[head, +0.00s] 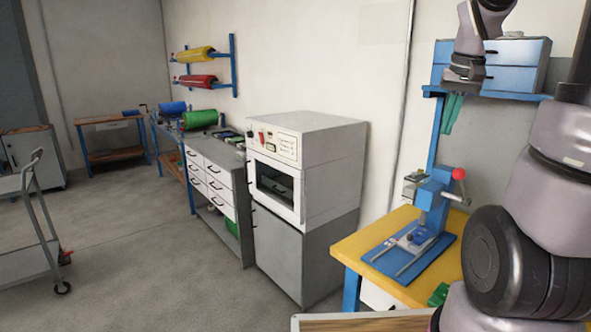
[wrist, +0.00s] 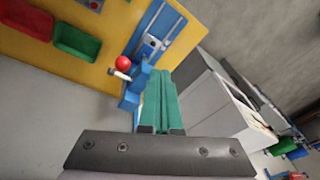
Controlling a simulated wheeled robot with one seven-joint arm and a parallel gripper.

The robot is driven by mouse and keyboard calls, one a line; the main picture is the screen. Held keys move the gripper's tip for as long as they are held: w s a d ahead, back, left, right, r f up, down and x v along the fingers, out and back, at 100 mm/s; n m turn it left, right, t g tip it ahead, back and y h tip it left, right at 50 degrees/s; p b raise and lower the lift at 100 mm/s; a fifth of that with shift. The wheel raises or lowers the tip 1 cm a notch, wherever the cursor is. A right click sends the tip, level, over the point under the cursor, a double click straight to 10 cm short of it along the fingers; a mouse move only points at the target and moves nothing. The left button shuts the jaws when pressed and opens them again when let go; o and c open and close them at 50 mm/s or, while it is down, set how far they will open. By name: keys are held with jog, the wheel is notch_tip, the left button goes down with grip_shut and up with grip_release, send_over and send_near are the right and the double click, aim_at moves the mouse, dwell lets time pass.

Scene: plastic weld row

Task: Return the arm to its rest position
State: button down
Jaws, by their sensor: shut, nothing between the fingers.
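My gripper (head: 452,113) is in the air at the upper right of the head view, its green fingers pointing down and together. In the wrist view my gripper (wrist: 161,78) shows the two green fingers side by side, with nothing between them. It hangs above and behind the blue press (head: 436,195) with the red ball handle, apart from it in the head view. My arm comes in from the right edge and part of it is out of the frame.
The press stands on a yellow-topped bench (head: 396,222). Green (wrist: 77,41) and red (wrist: 27,18) bins sit on it in the wrist view. A blue shelf (head: 490,95) with blue boxes is close to my gripper. A grey oven (head: 308,145) stands left; the floor beyond is open.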

jog(key=s+a+r+t, duration=0.2)
jog(key=s+a, duration=0.4)
jog(key=s+a+r+t+y, duration=0.1)
jog(key=s+a+r+t, duration=0.1)
jog(key=s+a, duration=0.4)
jog(key=shift+s+a+r+t+y, duration=0.35)
jog(key=shift+s+r, duration=0.1)
jog(key=shift+s, duration=0.2)
